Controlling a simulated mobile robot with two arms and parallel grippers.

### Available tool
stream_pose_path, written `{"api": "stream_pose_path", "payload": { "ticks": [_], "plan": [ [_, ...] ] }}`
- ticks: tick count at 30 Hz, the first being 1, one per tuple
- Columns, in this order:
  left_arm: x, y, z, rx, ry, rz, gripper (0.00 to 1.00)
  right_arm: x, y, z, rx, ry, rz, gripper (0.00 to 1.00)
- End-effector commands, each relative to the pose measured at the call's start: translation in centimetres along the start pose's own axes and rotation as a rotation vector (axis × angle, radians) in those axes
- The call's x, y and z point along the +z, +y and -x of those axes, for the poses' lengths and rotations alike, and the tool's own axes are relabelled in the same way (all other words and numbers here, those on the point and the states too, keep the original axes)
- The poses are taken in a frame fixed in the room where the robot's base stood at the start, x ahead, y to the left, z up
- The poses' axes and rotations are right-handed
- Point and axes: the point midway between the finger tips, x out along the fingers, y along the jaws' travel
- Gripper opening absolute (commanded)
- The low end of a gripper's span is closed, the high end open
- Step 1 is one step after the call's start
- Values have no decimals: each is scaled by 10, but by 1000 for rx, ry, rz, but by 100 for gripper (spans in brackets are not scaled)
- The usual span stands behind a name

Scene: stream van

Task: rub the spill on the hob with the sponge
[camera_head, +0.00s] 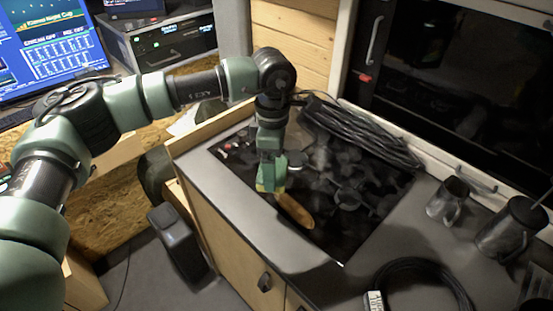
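My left gripper (271,160) points down over the near left part of the black hob (345,232). A small yellow and green block that looks like the sponge (266,187) sits at its fingertips, and the gripper appears shut on it. The sponge is at the hob surface; I cannot tell whether it touches. A brown elongated patch that looks like the spill (296,211) lies on the hob just right of and below the sponge. Its upper left end is close to the sponge. My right gripper is not in view.
A coiled black cable (365,132) lies along the back of the hob. A metal mug (447,201) and a larger metal pot (508,230) stand on the counter at right. Another cable loop (425,262) lies in front. Bare grey counter (265,225) borders the hob's near side.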

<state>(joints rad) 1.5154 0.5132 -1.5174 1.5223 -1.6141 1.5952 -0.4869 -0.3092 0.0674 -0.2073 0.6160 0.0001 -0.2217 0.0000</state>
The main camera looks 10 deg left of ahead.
Motion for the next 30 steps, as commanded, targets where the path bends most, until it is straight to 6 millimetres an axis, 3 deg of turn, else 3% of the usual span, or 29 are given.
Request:
{"api": "stream_pose_path", "payload": {
  "ticks": [4,10,24,30],
  "plan": [
    [5,9,2,4,3,108,52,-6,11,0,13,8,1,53],
    [5,10,-5,4,3,127,52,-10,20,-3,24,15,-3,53],
    [5,10,-50,4,3,126,52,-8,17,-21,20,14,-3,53],
    [5,11,-58,5,2,125,52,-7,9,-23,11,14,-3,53]
  ]
}}
